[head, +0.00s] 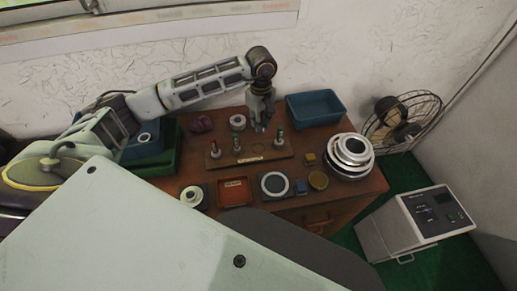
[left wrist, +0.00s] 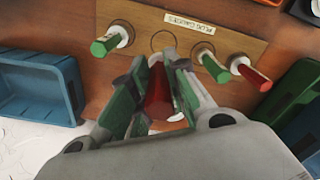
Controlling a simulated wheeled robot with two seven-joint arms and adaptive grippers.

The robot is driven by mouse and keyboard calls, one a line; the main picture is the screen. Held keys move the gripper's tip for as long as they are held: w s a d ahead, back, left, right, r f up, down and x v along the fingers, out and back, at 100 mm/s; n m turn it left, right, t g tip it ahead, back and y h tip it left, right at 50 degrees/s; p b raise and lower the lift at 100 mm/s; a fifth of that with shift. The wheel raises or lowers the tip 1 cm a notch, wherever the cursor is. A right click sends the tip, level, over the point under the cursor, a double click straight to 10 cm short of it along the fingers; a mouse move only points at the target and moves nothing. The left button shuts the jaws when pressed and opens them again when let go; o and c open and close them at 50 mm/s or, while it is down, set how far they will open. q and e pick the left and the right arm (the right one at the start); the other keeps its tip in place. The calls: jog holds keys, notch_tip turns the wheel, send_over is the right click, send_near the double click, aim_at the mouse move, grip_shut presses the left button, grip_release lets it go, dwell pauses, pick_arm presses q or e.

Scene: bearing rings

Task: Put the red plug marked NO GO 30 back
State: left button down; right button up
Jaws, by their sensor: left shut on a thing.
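My left gripper (head: 260,126) hangs at the back of the wooden plug rack (head: 270,155). In the left wrist view its fingers (left wrist: 157,95) are shut on a red plug (left wrist: 158,93); any marking on the plug is unreadable. The rack, labelled PLUG GAUGES, also shows in that view (left wrist: 138,15). It holds a green plug (left wrist: 104,46), another green plug (left wrist: 213,66) and a red-handled plug (left wrist: 250,73). An empty round place (left wrist: 164,42) lies between the two green plugs, just beyond the fingertips. The held plug's lower end is partly hidden. My right gripper is not in view.
A blue bin (head: 316,108) stands right of the gripper. A metal ring (head: 238,121) and a purple object (head: 202,123) lie behind the rack. A red tray (head: 235,192), a ring gauge (head: 274,185) and stacked bearing rings (head: 350,153) stand in front and to the right.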

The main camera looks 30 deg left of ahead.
aim_at(258, 133)
pick_arm(q)
jog(key=n, duration=0.6)
jog(key=shift+s+a+r, duration=0.1)
jog(key=shift+s+a, duration=0.05)
jog(key=shift+a, duration=0.05)
jog(key=n, duration=0.5)
jog(key=shift+s+r+n, duration=0.15)
jog(key=shift+n, duration=0.25)
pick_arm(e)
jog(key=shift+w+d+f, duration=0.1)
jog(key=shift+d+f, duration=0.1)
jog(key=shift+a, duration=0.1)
pick_arm(q)
notch_tip(258, 133, down, 5)
jog(key=shift+f, duration=0.65)
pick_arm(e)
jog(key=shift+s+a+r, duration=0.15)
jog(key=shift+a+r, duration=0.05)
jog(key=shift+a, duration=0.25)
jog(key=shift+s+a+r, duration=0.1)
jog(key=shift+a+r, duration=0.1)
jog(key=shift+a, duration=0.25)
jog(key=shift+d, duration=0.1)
